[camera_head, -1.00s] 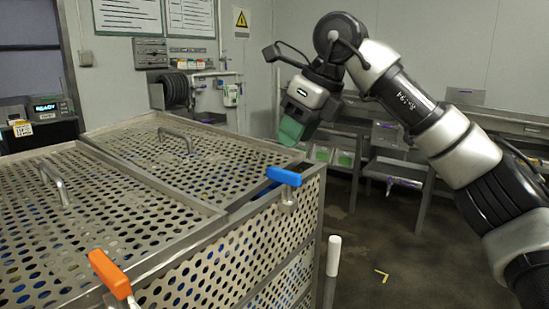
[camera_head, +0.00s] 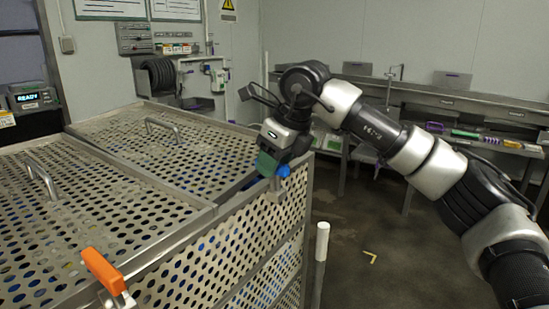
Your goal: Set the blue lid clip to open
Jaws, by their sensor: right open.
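The blue lid clip (camera_head: 283,170) sits on the top edge of the perforated metal basket (camera_head: 233,242), at its right side. Only its right end shows; my gripper hides the rest. My right gripper (camera_head: 267,165), with green fingers, is at the clip, pointing down. The fingers overlap the clip in the picture; I cannot tell whether they touch it. The right gripper is open. An orange clip (camera_head: 103,270) sits on the same basket edge, nearer the front. My left gripper is not in view.
The perforated lid has two handles (camera_head: 162,128). A white-topped post (camera_head: 322,241) stands right of the basket. A steel bench (camera_head: 460,105) runs along the back wall. A panel reading READY (camera_head: 30,97) is at left.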

